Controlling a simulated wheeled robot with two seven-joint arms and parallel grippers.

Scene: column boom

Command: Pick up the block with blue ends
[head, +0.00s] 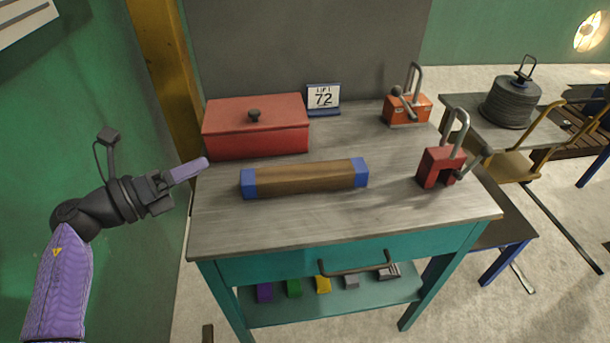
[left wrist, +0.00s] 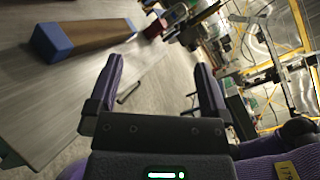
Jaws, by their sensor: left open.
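The block with blue ends (head: 305,178) lies lengthwise on the grey table top (head: 340,225), with a brown wooden middle and a blue cap at each end. In the left wrist view the block (left wrist: 88,37) shows at the upper left, outside the jaws. My left gripper (head: 205,163) is at the table's left edge, to the left of the block and apart from it. In the left wrist view its two purple fingers (left wrist: 157,75) are spread, with nothing between them. My right gripper is not in view.
A red lidded box (head: 255,135) stands behind the block at the left. The table front is clear. A drawer handle (head: 357,268) juts out below.

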